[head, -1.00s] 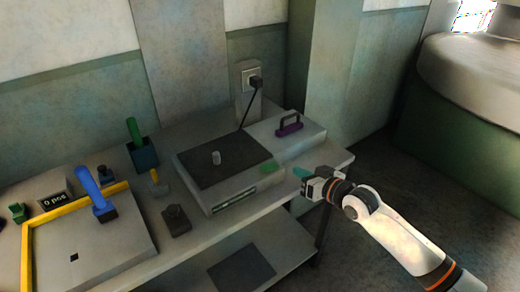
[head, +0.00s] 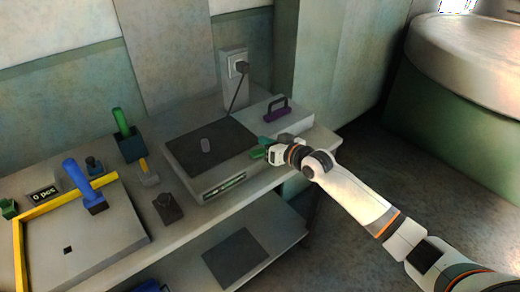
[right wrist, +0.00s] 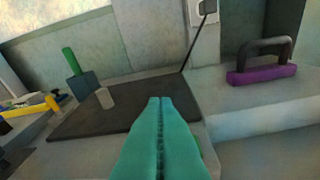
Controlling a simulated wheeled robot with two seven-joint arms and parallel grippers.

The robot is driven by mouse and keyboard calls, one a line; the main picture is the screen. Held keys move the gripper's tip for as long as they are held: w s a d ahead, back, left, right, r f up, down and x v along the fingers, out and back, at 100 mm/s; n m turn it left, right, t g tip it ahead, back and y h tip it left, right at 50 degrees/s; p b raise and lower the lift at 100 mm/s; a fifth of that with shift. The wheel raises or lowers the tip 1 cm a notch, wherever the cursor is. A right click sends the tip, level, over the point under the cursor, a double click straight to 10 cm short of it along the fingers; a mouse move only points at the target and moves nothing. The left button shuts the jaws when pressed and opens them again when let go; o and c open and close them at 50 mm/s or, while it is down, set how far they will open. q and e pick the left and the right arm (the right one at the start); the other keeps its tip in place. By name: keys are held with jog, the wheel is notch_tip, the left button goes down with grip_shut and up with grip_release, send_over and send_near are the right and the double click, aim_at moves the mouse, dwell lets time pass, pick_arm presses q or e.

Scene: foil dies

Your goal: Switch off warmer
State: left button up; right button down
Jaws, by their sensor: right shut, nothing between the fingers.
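The warmer (head: 222,182) is a pale box with a dark plate (head: 190,150) on top, at the middle of the bench. The dark plate also shows in the right wrist view (right wrist: 110,113). A green switch (head: 257,154) is at the warmer's right front corner; only a green sliver (right wrist: 199,146) shows beside my fingers in the right wrist view. My right gripper (head: 265,141) has teal fingers, shut and empty, just above and beside the switch. I cannot tell whether they touch it. My left gripper is not in view.
A cord runs up to a wall socket (head: 238,64). A purple-based handle (head: 275,110) sits on the pale block at right. A green-handled tool, a blue-handled tool (head: 83,185) and a yellow-edged tray (head: 20,255) are at left.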

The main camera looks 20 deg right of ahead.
aim_at(260, 159)
jog(key=shift+x, duration=1.05)
notch_tip(260, 159, down, 3)
jog(key=shift+s+a+r+p, duration=0.15)
jog(key=shift+a+r+p, duration=0.05)
jog(key=shift+p, duration=0.1)
jog(key=shift+s+a+f, duration=0.1)
jog(key=shift+a+f, duration=0.05)
jog(key=shift+f, duration=0.5)
